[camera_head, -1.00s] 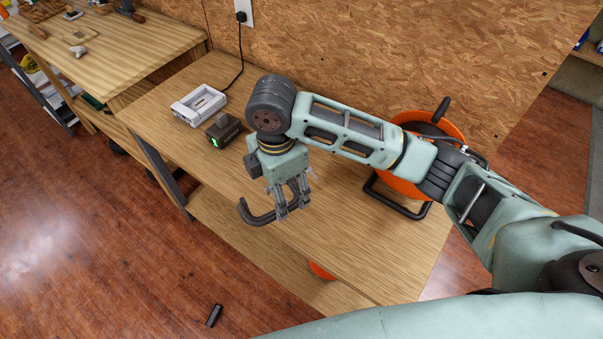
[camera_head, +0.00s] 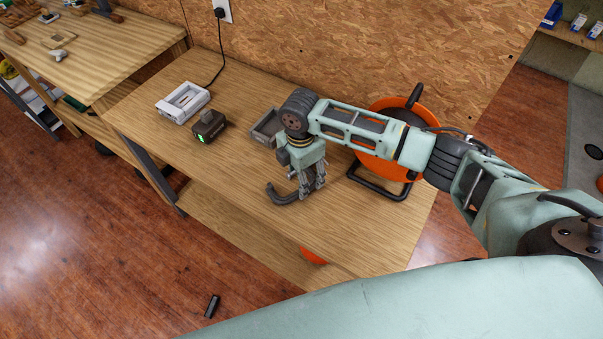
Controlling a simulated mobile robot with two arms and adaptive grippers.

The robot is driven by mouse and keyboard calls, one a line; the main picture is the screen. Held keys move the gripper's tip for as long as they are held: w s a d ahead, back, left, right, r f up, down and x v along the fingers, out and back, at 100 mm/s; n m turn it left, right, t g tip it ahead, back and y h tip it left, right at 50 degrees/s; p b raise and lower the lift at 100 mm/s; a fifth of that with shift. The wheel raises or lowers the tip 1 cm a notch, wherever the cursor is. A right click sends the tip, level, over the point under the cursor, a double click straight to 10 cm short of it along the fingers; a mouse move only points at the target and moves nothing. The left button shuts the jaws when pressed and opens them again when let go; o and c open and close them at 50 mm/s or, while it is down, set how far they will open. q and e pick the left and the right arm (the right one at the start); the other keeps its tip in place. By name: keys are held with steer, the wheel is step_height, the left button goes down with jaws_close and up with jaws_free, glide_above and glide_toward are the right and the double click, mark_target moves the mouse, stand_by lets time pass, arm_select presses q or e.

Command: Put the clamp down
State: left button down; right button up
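The clamp (camera_head: 284,197) is a dark grey, C-shaped piece low over the wooden workbench (camera_head: 225,165), near its front edge. My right gripper (camera_head: 312,192) points down with its fingers shut around one end of the clamp, and the curved part sticks out to the left. I cannot tell whether the clamp touches the bench top. The fingers hide the clamp's gripped end. My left gripper is not in view.
A white charger (camera_head: 183,102), a dark battery with a green light (camera_head: 208,127) and a grey tray (camera_head: 264,129) stand behind left. An orange cable reel (camera_head: 376,160) stands behind the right arm. The bench's left front is clear. A small black object (camera_head: 212,306) lies on the floor.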

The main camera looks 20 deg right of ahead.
steer(key=shift+f, duration=0.2)
steer(key=o, duration=1.2)
steer(key=shift+f, duration=0.15)
steer(key=shift+c, duration=0.2)
steer(key=o, duration=0.5)
steer(key=shift+c, duration=0.2)
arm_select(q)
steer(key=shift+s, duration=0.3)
arm_select(e)
steer(key=shift+r, duration=0.2)
arm_select(q)
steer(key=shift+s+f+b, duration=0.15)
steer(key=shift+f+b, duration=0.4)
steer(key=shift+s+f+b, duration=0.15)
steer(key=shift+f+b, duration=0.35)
steer(key=shift+b, duration=0.05)
arm_select(e)
step_height(320, 180, up, 12)
steer(key=shift+a, duration=0.15)
